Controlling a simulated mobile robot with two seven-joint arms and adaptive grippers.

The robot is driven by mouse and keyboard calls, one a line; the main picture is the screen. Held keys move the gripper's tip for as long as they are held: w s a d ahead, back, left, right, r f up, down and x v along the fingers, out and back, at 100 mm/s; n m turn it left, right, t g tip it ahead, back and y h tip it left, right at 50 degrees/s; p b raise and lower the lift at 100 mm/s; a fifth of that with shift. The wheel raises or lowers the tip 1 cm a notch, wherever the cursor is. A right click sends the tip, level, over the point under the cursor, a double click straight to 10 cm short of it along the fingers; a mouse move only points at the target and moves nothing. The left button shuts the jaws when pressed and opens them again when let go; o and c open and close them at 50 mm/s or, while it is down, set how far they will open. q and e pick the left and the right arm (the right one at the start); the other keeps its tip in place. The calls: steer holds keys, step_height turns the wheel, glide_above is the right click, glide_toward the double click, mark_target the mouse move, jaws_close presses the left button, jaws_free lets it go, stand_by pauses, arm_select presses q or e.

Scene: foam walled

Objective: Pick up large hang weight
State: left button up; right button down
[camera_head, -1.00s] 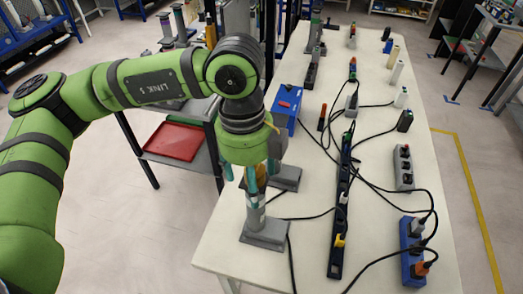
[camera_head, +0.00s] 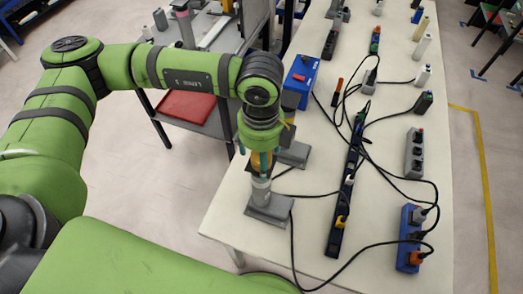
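My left gripper (camera_head: 258,158) points down over the near left part of the white table (camera_head: 320,200). Its teal fingers are at a grey stand with an upright post (camera_head: 262,190) and a flat base (camera_head: 270,207). An orange-yellow part shows between the fingers, mostly hidden by the gripper. I cannot tell whether the fingers grip anything or which thing is the large hang weight. A second similar grey stand (camera_head: 293,155) is just behind. My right gripper is not in view.
A blue box with a red top (camera_head: 298,82) stands behind the stands. A black power strip (camera_head: 345,195), a blue socket block (camera_head: 410,235), a grey socket block (camera_head: 414,155) and loose cables lie to the right. A red tray (camera_head: 187,106) is on a cart at left.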

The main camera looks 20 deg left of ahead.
arm_select(q)
steer(key=c, duration=1.4)
jaws_close()
steer(key=shift+r, duration=0.15)
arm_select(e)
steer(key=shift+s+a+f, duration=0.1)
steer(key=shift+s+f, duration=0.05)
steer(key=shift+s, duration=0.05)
